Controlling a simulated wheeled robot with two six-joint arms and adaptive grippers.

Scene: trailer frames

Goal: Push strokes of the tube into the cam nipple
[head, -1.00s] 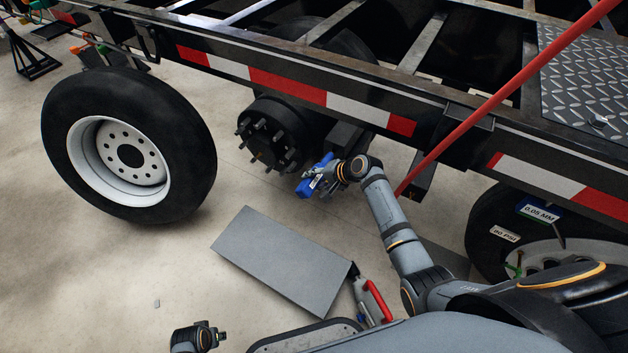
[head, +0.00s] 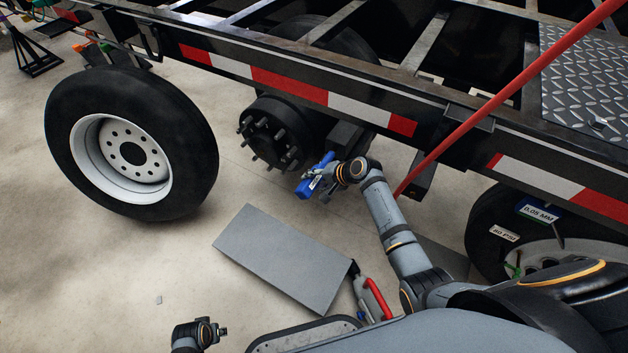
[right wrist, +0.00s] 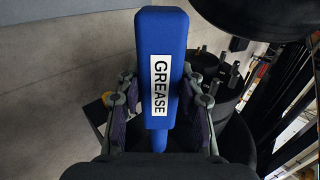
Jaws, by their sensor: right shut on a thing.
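A blue tube (head: 309,187), labelled GREASE, is held by my right gripper (head: 322,184) beside the wheel hub. In the right wrist view, the tube (right wrist: 160,35) stands between the two fingers, which are shut on it from both sides. The black hub (head: 270,140) with several studs is just up and left of the tube in the head view. I cannot make out the cam nipple, nor whether the tube touches anything. My left gripper (head: 221,331) is low at the bottom edge, far from the hub; its finger opening is too small to tell.
A wheel with a white rim (head: 133,155) stands at the left. A grey panel (head: 282,260) lies on the floor below the hub, with a red-handled tool (head: 377,298) beside it. The trailer frame rail (head: 290,90) and a slanting red bar (head: 500,95) are close above my right arm.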

